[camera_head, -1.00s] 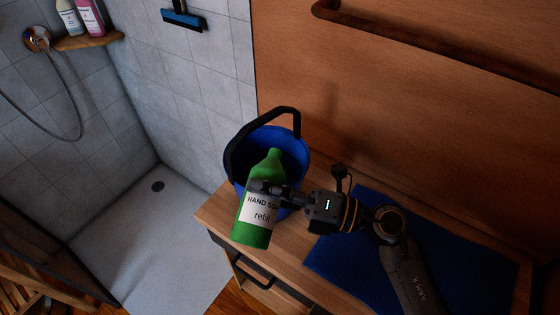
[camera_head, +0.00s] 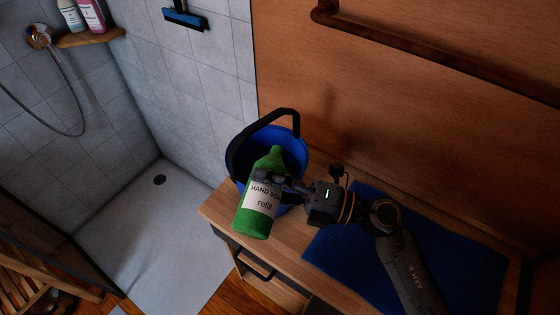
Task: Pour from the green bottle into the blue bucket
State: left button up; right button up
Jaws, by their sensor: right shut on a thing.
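The green bottle (camera_head: 254,222) has a white label reading "HAND SOAP refill". My right gripper (camera_head: 272,187) is shut on it around the upper part of the label. The bottle is tilted, its neck pointing up and slightly right in the picture, over or in front of the bucket's opening. The blue bucket (camera_head: 297,151) stands at the left end of the wooden counter, with its black handle raised. The bottle and gripper hide part of its front, and its inside is dark. I cannot tell whether anything flows from the bottle. My left gripper is not in view.
A blue mat (camera_head: 345,255) lies on the wooden counter (camera_head: 285,235) under my right arm. A rail (camera_head: 430,55) runs along the wooden wall above. The shower floor (camera_head: 150,235) lies left of the counter. A squeegee (camera_head: 184,20) hangs on the tiles.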

jog(key=shift+r+p, duration=0.1)
jog(key=shift+p, duration=0.2)
jog(key=shift+m+p, duration=0.5)
jog(key=shift+m, duration=0.2)
dwell(2.1)
